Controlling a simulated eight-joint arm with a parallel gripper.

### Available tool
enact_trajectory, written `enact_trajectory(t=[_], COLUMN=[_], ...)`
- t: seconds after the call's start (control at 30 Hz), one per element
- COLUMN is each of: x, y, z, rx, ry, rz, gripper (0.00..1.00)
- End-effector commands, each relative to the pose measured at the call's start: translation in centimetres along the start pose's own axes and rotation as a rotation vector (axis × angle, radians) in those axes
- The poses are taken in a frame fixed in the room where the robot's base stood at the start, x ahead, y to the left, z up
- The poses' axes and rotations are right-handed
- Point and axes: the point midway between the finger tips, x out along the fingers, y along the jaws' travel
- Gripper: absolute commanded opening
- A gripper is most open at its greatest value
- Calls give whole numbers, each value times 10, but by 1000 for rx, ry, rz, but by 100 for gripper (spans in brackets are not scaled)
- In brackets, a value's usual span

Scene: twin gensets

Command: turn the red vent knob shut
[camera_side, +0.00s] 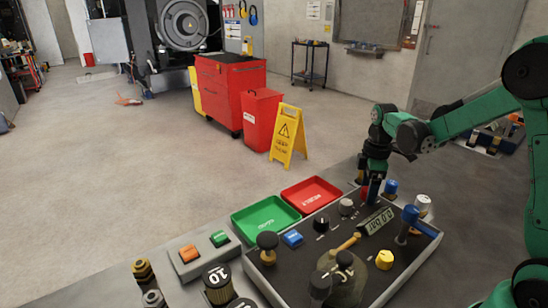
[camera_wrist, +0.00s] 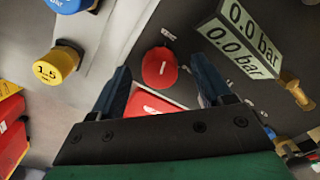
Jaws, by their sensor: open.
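The red vent knob (camera_wrist: 160,68) shows in the wrist view as a round red cap with a short white mark on its face. It sits on the dark panel (camera_wrist: 180,20), just beyond my fingertips. My gripper (camera_wrist: 163,78) is open, with one dark blue finger to the left of the knob and one to the right. Gaps show between the knob and both fingers. In the side view my gripper (camera_side: 373,190) points down at the back of the panel, and a bit of the red knob (camera_side: 364,194) shows beside it; the rest is hidden.
A pressure display (camera_side: 376,220) reading 0.0 bar lies close to my gripper. Blue (camera_side: 391,186) and white (camera_side: 423,203) fittings stand to its right. A red tray (camera_side: 311,195) and a green tray (camera_side: 266,218) sit left. A yellow knob (camera_side: 384,259) stands in front.

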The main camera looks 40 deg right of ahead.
Motion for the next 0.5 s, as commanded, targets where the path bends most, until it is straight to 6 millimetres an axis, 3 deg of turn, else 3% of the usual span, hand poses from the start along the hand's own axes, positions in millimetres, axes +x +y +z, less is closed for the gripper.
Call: enact_trajectory(t=[0.1, 0.13, 0.37, 0.5], x=[0, 0, 0, 0], y=[0, 0, 0, 0], z=[0, 0, 0, 0], rx=[0, 0, 0, 2], ry=[0, 0, 0, 0], rz=[0, 0, 0, 0], gripper=[72, 66, 1, 0])
